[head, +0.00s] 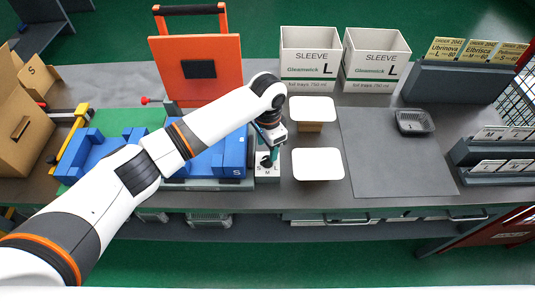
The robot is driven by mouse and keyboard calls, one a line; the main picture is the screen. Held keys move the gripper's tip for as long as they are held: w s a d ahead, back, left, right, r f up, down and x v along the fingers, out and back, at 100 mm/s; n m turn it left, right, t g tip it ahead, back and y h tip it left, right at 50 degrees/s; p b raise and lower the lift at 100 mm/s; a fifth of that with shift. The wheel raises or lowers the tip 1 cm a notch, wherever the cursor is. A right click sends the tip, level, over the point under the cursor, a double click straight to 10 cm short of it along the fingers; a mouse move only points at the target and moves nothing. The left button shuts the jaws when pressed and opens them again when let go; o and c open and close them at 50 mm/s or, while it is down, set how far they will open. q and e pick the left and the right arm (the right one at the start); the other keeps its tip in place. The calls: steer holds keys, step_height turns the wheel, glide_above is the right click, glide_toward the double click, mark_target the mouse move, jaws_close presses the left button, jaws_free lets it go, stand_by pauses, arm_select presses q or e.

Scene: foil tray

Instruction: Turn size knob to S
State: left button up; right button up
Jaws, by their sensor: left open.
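The size knob (266,161) is a small dark knob on a light grey panel (267,174) marked S, M and L, at the front of the table, right of the blue fixture. My left gripper (270,151) is directly above the knob, pointing down. It is open; whether its fingers sit around the knob or just over it I cannot tell at this size. The knob's pointer direction is too small to read. My right gripper is not in view.
A blue fixture (222,160) and a raised orange panel (222,66) stand left of the knob. Two white-topped blocks (318,163) (312,109) stand close on the right. Two white SLEEVE L boxes (309,55) (376,58) are behind. A dark tray (413,122) lies on the grey mat (385,170).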

mark_target(268, 158)
arm_select(q)
step_height(268, 158, up, 7)
steer(key=b, duration=0.1)
steer(key=shift+r, duration=0.2)
stand_by(0.4)
